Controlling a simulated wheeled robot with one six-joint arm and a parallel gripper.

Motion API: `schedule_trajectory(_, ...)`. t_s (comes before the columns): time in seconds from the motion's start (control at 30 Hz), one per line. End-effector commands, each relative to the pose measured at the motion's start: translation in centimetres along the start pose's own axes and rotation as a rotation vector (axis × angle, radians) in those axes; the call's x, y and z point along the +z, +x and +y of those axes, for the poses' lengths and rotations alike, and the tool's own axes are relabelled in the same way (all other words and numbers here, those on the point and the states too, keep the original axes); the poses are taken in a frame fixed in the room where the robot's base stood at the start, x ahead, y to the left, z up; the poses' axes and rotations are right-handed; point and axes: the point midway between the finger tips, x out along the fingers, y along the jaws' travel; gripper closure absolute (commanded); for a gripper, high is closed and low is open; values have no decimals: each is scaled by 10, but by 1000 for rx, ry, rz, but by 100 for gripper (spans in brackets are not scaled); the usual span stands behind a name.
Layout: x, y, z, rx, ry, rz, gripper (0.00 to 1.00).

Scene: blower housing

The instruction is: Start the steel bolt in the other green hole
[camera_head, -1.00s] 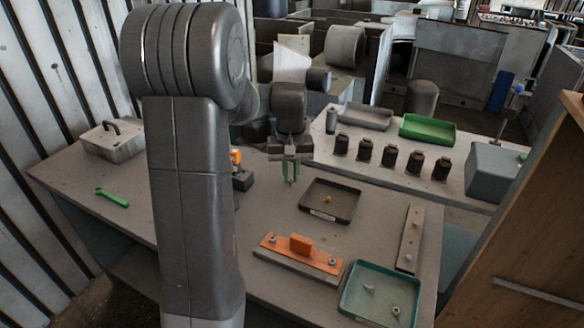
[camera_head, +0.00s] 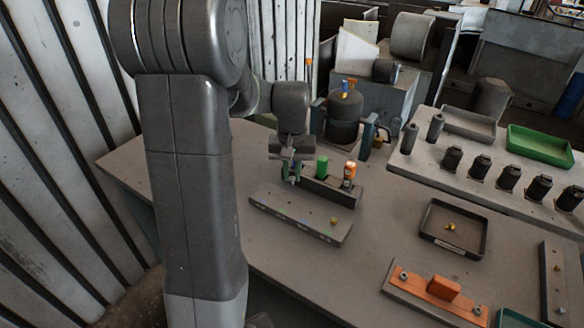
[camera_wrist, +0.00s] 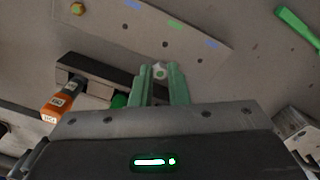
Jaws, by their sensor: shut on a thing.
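My gripper (camera_head: 291,179) hangs over the back edge of a grey plate with holes and small colour marks (camera_head: 300,218). In the wrist view its green fingers (camera_wrist: 160,82) are shut on the steel bolt (camera_wrist: 160,70), seen as a small pale piece between the tips. The grey plate also shows in the wrist view (camera_wrist: 112,20), with a green mark (camera_wrist: 175,24) between two blue ones. The bolt is apart from that mark in the picture; its height above the plate cannot be told. A yellow bolt (camera_wrist: 77,8) stands at one end.
A dark tray (camera_head: 470,243) and an orange-topped fixture (camera_head: 415,286) lie to the right. A green wrench (camera_wrist: 296,27) lies beyond the plate.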

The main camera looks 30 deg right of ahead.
Motion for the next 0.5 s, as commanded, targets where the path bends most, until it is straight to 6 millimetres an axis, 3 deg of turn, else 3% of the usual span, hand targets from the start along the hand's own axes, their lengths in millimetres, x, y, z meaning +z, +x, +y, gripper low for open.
schedule_trajectory(0.27, 2, 6, 0, 0, 4, -1, 96)
schedule_trajectory(0.5, 2, 23, 0, 0, 4, -2, 96)
